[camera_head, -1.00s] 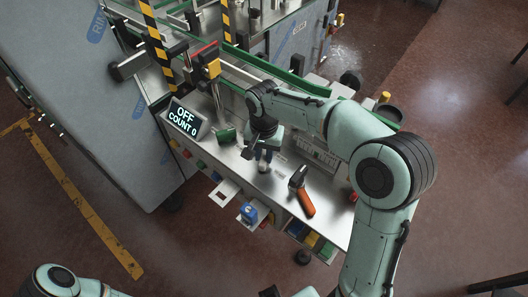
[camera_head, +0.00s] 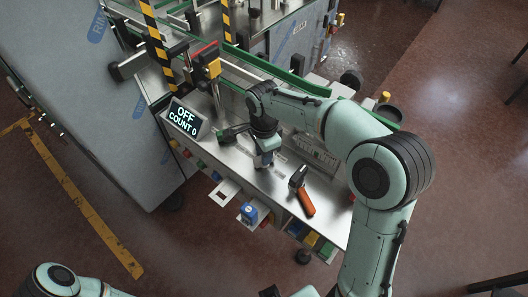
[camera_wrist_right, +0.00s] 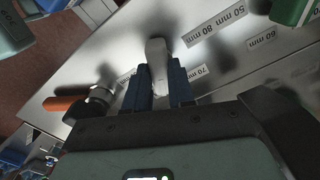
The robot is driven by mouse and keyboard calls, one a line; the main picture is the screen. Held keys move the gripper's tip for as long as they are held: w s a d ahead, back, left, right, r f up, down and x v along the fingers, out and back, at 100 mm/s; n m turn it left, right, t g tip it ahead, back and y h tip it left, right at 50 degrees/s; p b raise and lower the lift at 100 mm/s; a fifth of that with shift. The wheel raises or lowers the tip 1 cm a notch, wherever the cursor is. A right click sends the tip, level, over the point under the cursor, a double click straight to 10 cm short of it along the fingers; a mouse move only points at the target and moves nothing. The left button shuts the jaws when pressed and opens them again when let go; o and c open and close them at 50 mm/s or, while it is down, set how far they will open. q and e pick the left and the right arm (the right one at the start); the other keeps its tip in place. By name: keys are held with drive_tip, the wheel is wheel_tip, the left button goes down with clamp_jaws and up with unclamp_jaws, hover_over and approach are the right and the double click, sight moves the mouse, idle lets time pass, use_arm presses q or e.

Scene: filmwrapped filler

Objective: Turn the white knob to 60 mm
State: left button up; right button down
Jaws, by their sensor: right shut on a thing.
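The white knob (camera_wrist_right: 157,58) is a long, rounded grip on the metal panel. In the right wrist view it stands between the two blue fingers of my right gripper (camera_wrist_right: 158,88), which is shut on it. Printed labels lie to its right: a strip reading 50 mm and 80 mm (camera_wrist_right: 216,24), a 60 mm label (camera_wrist_right: 262,39) and a 70 mm label (camera_wrist_right: 197,73). Another label beside the left finger is partly hidden. I cannot tell which value the knob points at. In the head view my right gripper (camera_head: 265,160) hides the knob. My left gripper is out of view.
A display (camera_head: 184,119) reading OFF and COUNT 0 stands left of the gripper. An orange-handled lever (camera_head: 304,199) is close on the right. A green part (camera_wrist_right: 291,10) is near the labels. Buttons and a blue box (camera_head: 249,212) line the front edge.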

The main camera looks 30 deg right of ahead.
drive_tip(key=shift+m, duration=0.7)
drive_tip(key=c, duration=1)
unclamp_jaws()
drive_tip(key=shift+o, duration=0.2)
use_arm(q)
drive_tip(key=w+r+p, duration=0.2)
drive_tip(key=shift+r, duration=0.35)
use_arm(e)
wheel_tip(320, 180, up, 13)
drive_tip(key=shift+r, duration=0.2)
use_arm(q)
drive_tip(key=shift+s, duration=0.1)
